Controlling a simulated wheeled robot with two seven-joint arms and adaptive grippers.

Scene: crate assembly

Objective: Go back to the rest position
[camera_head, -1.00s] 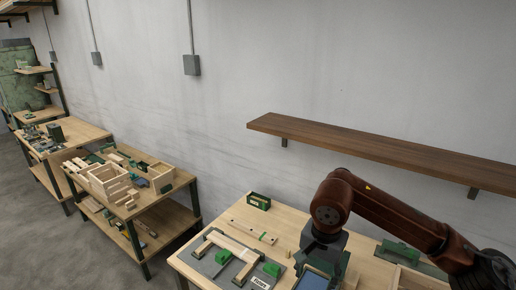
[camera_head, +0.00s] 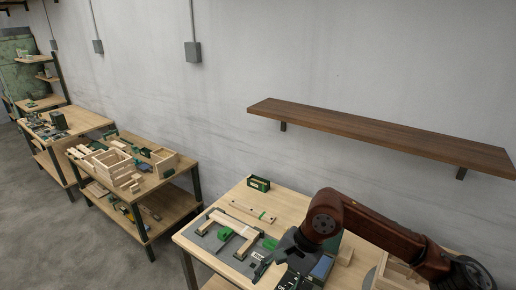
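My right arm comes in from the right, over the nearest wooden table (camera_head: 290,204). Its dark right gripper (camera_head: 268,270) points down and to the left at the front of that table, next to a grey mat (camera_head: 205,238). The fingers are small and partly lost against dark things below, so I cannot tell whether they are open or shut. I see nothing clearly held. My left gripper is not in view.
On the mat lie a pale wooden frame (camera_head: 240,228) and green blocks (camera_head: 224,235). A wooden strip (camera_head: 250,212) and a green box (camera_head: 259,183) lie behind. A brown shelf (camera_head: 370,133) hangs above. A second table (camera_head: 178,172) with wooden crates stands left.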

